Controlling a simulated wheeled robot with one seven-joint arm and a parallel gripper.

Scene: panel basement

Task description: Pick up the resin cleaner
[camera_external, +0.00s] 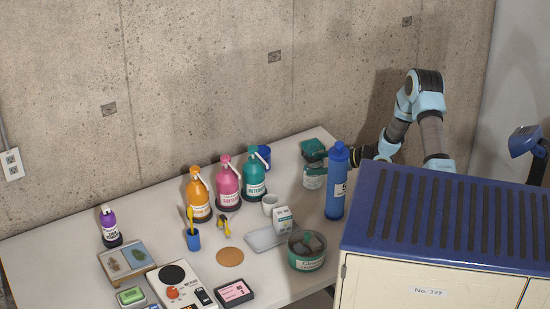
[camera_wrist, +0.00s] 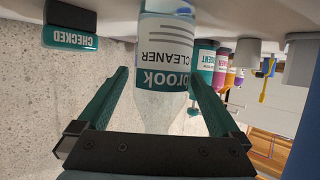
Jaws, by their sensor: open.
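The resin cleaner (camera_external: 314,181) is a clear bottle with a white and green label, upright on the table left of the tall blue bottle. In the wrist view, which is upside down, the resin cleaner (camera_wrist: 165,52) fills the middle, its "CLEANER" label facing me. My gripper (camera_wrist: 160,78) is open, with one finger on each side of the bottle in the picture. Whether either finger touches it cannot be told. In the external view my gripper (camera_external: 357,156) is mostly hidden behind the blue bottle.
The tall blue bottle (camera_external: 336,182) stands close on the right. A green "CHECKED" block (camera_wrist: 70,38) lies near the wall. Teal (camera_external: 253,178), pink (camera_external: 228,183) and orange (camera_external: 198,198) bottles stand leftward. A green tin (camera_external: 306,262) and the blue-topped cabinet (camera_external: 440,225) are in front.

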